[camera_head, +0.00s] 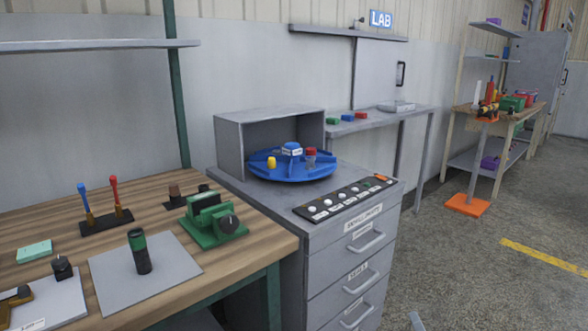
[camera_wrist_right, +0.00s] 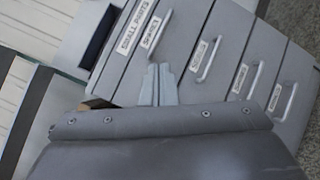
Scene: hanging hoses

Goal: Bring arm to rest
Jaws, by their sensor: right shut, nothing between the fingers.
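My right gripper (camera_wrist_right: 160,84) shows in the wrist view as two pale fingers lying together, shut and empty. Behind the fingers in that view is the grey drawer cabinet (camera_wrist_right: 178,68); they do not visibly hold a handle. In the head view only a small pale tip of my right gripper (camera_head: 416,321) shows at the bottom edge, right of the drawer cabinet (camera_head: 325,262). My left gripper is in neither view.
A wooden workbench (camera_head: 262,238) with a green vise (camera_head: 213,219) and a dark cylinder (camera_head: 139,251) stands at the left. A blue divided turntable (camera_head: 292,174) sits on the cabinet. Open floor (camera_head: 475,285) lies at the right, with an orange-based stand (camera_head: 467,204) farther back.

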